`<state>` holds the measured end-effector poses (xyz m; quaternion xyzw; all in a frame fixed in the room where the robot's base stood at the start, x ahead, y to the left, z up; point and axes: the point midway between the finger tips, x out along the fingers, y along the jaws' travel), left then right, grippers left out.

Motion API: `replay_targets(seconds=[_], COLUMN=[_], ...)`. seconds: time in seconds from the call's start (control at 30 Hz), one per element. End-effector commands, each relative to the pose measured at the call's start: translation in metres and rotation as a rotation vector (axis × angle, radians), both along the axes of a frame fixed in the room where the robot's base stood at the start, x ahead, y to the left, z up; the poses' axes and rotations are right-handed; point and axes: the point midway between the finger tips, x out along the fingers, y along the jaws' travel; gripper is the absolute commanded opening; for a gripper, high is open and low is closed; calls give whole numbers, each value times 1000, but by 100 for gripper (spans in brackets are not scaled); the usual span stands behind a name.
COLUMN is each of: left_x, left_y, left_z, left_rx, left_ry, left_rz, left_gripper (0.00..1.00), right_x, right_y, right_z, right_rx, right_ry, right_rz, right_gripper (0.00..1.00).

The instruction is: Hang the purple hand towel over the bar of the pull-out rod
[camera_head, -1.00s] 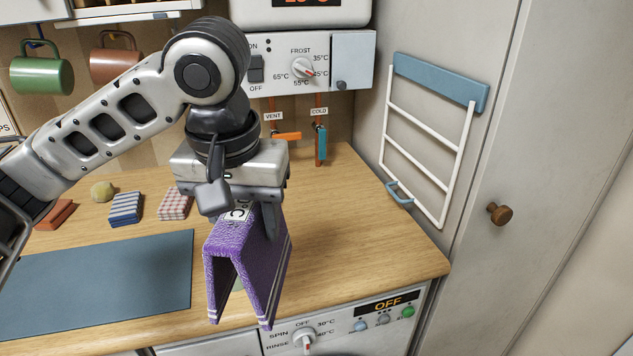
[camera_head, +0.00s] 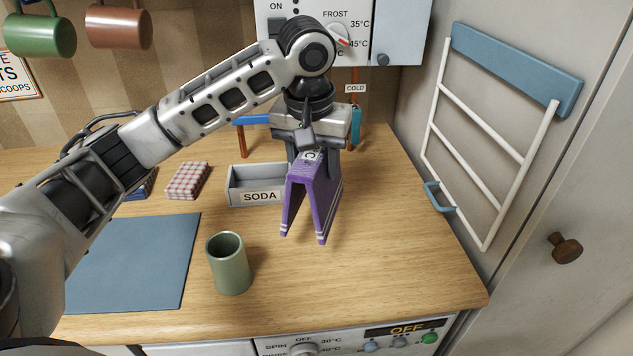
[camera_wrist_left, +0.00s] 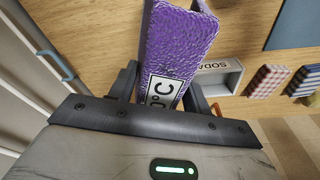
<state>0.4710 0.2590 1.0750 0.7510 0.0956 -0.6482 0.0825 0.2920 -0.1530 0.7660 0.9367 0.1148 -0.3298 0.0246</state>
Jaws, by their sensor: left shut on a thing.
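The purple hand towel (camera_head: 328,200) hangs folded in an inverted V, with white stripes near its lower ends. My left gripper (camera_head: 314,160) is shut on its top fold and holds it over the worktop, in front of the SODA tray. A white rack (camera_head: 482,140) with a blue top board and a small blue handle (camera_head: 438,197) is on the right wall, apart from the towel. I cannot tell which part is the pull-out rod. My right gripper is not in view.
A green cup (camera_head: 229,265) stands in front of the towel, left of it. The SODA tray (camera_head: 258,198) is behind and left. A checked cloth (camera_head: 187,181) and a blue mat (camera_head: 135,262) lie further left. The worktop's right part is clear. A wooden knob (camera_head: 565,248) sticks out at right.

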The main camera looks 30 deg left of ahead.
Motion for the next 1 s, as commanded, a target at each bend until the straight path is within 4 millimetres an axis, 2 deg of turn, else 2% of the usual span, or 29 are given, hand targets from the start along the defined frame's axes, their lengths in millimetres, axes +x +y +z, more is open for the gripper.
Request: replay_targets(seconds=[0.1, 0.33, 0.53, 0.9, 0.93, 1.0], left_x=[11, 23, 23, 23, 23, 23], left_y=[5, 10, 10, 10, 10, 10], left_z=[-13, -29, -55, -61, -62, -61], left_rx=[1, 1, 1, 1, 0, 1], left_ry=[0, 0, -1, -2, -1, -2], left_rz=[1, 1, -1, 0, -1, -1], left_gripper=[22, 22, 22, 22, 51, 70], right_x=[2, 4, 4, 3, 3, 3], right_y=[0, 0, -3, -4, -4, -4], right_z=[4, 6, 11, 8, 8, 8], right_rx=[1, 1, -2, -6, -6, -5], right_ry=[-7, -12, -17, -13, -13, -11], right_rz=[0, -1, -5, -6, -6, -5], right_gripper=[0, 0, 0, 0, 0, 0])
